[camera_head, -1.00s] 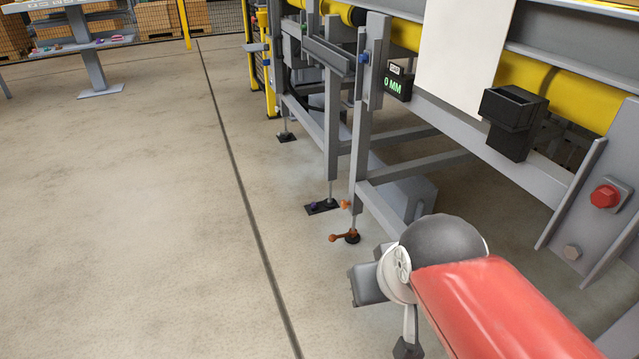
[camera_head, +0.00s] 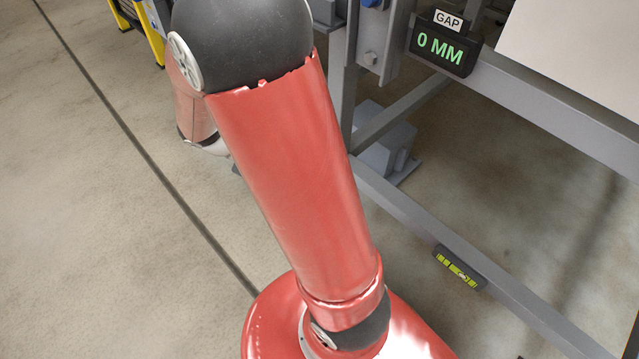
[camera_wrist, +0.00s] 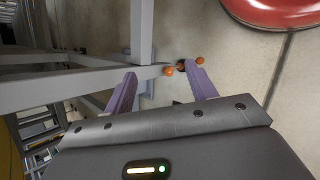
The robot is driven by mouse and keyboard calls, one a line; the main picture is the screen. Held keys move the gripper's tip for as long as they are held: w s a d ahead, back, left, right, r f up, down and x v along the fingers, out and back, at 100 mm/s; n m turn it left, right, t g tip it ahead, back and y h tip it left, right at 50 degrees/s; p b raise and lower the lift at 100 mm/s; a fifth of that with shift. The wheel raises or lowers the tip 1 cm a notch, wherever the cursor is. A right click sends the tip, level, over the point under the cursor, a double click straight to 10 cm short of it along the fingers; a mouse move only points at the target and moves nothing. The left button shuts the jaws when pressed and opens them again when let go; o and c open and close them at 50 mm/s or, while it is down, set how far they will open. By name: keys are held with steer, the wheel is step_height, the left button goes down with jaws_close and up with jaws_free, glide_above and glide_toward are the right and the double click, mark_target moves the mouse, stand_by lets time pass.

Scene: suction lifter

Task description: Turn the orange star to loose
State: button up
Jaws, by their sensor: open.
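In the wrist view the orange star (camera_wrist: 169,71) shows as two orange knobs, one on each side of a dark centre, low by the grey frame post. The rest of it is too small or hidden to make out. My gripper (camera_wrist: 162,70) has its two purple fingers spread apart with nothing held. The left orange knob appears between the fingertips, and the other appears just above the right fingertip. I cannot tell how far beyond the tips they lie. In the head view my red arm blocks the star and my gripper.
A gap display (camera_head: 442,47) reads 0 MM on the grey frame (camera_head: 540,120). A green-yellow level (camera_head: 459,267) is mounted on the lower rail. A grey box (camera_head: 385,145) sits behind the post. The floor (camera_head: 80,220) to the left is clear.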

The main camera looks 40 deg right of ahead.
steer(key=w+d+f+n+t+h, duration=0.2)
steer(key=d+f+n+h, duration=0.15)
steer(key=f, duration=0.55)
steer(key=w+d+f+n+t+h+b, duration=0.1)
steer(key=d+f+n+h, duration=0.3)
steer(key=f, duration=0.6)
steer(key=w+f+n+t+h, duration=0.25)
steer(key=f+n, duration=0.25)
steer(key=f, duration=0.4)
steer(key=d, duration=0.7)
steer(key=shift+s+d, duration=0.1)
steer(key=shift+d, duration=0.25)
steer(key=shift+c, duration=0.5)
steer(key=c, duration=0.9)
